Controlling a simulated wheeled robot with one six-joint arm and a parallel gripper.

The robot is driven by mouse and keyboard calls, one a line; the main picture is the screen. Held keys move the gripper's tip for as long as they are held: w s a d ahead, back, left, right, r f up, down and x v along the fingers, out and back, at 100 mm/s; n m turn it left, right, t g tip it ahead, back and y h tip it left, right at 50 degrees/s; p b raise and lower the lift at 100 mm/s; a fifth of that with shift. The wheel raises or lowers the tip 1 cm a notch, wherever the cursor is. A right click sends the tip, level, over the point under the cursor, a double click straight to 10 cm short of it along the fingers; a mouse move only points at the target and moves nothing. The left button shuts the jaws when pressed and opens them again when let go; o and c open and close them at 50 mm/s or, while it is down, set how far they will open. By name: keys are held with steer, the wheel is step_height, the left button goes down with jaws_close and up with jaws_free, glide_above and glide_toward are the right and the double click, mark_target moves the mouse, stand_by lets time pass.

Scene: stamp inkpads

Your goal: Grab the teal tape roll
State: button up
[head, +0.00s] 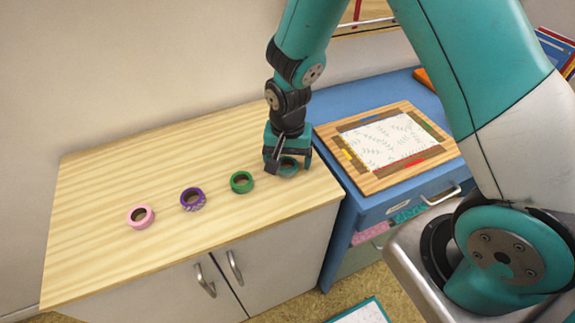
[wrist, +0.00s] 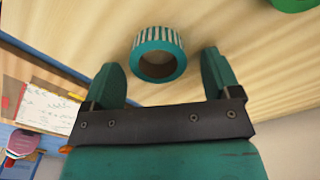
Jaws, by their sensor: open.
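The teal tape roll (head: 289,167) lies on the wooden cabinet top, at the right end of a row of rolls. In the wrist view it is a teal ring with a white-striped side (wrist: 159,56). My gripper (head: 287,172) is over this end of the cabinet top, close to the roll and partly covering it in the head view. In the wrist view my gripper (wrist: 160,75) is open, with one finger to each side of the roll. The roll appears just past the fingertips, and I see no finger touching it.
A green roll (head: 241,182), a purple roll (head: 192,199) and a pink roll (head: 140,216) lie to the left on the cabinet top (head: 95,250). A blue desk (head: 340,100) with a wooden-framed board (head: 372,183) stands to the right. Bare wood lies behind the rolls.

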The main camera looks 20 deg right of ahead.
steer(key=c, duration=1)
steer(key=shift+r, duration=0.1)
